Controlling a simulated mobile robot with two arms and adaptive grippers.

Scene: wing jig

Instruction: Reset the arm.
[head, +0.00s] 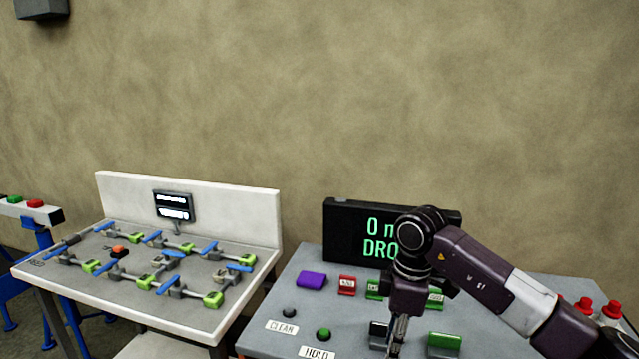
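My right arm (490,287) comes in from the right over the grey control panel. My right gripper (397,340) points down above the panel, in front of its lower middle. Its fingers look narrow from this side, and the bottom frame edge is close below, so I cannot tell whether they are open or shut. My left gripper is not in view.
The panel (290,290) bears a dark display (345,232) with green text partly hidden by my arm, a purple block (311,281), CLEAR and HOLD labels, and red buttons at right (612,309). Left stands a white bench (110,310) with several blue-handled clamps.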

